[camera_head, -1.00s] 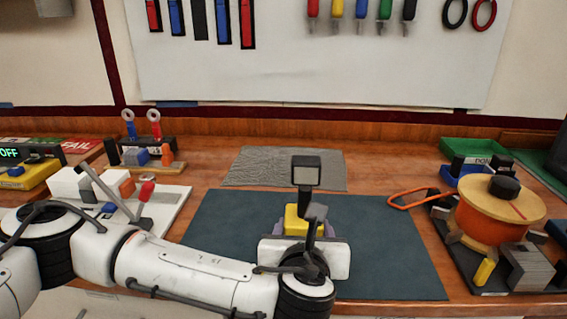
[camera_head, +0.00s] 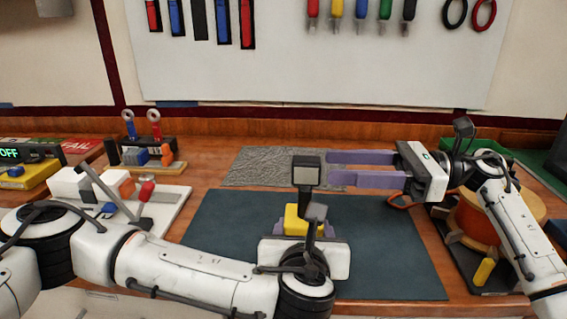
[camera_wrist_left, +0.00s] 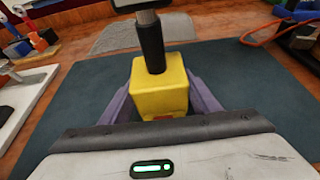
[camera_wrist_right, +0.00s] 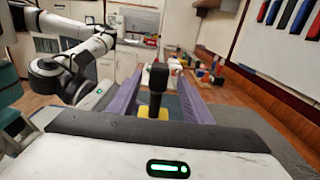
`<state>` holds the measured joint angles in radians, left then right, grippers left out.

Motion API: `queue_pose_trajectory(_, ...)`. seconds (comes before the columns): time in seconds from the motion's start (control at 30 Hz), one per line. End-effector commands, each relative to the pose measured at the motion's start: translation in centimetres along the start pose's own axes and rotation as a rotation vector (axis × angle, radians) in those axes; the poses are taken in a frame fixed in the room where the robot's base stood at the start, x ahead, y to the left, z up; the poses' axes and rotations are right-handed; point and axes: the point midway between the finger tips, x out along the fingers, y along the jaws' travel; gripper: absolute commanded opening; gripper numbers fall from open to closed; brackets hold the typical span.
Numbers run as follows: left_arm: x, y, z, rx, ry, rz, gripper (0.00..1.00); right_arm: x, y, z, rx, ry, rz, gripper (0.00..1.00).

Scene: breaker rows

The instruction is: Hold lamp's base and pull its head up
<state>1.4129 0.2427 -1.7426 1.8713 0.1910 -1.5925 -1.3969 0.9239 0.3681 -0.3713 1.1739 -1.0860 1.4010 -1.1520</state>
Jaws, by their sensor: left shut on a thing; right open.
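The lamp stands upright on the dark mat, with a yellow base (camera_wrist_left: 161,88), a black stem (camera_wrist_left: 151,46) and a dark square head (camera_head: 306,171) with a pale face. My left gripper (camera_wrist_left: 160,108) is shut on the yellow base, its purple fingers on either side. In the head view the left wrist hides much of the base. My right gripper (camera_head: 335,168) is open, its purple fingers pointing left, just right of the lamp head. In the right wrist view the lamp head (camera_wrist_right: 158,77) shows between the open fingers, apart from them.
The dark mat (camera_head: 400,240) is clear around the lamp. A grey textured mat (camera_head: 250,165) lies behind. A white board with a lever (camera_head: 170,205) is at left. An orange round device (camera_head: 468,222) is at right, partly behind my right arm.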

Motion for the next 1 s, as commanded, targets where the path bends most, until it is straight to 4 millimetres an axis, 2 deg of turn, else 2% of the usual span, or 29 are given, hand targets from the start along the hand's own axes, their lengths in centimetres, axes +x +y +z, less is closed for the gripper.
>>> queue_pose_trajectory(0.3,0.0,0.0,0.2,-0.002,-0.005,-0.001,0.18,6.5,0.1,0.2,-0.002,-0.006,0.003,0.45)
queue_pose_trajectory(0.5,0.0,0.0,0.2,-0.002,-0.005,-0.001,0.18,9.4,0.1,0.2,-0.003,-0.006,0.001,0.45)
queue_pose_trajectory(0.7,0.0,0.0,0.2,-0.002,-0.005,-0.001,0.18,10.6,0.0,0.2,-0.003,-0.006,-0.001,0.45)
queue_pose_trajectory(0.97,0.0,0.0,0.2,-0.002,-0.005,-0.001,0.18,10.6,0.0,0.2,-0.003,-0.005,-0.002,0.45)
queue_pose_trajectory(1.0,0.0,0.0,0.2,-0.002,-0.005,-0.001,0.18,10.6,0.0,0.2,-0.003,-0.005,-0.002,0.39)
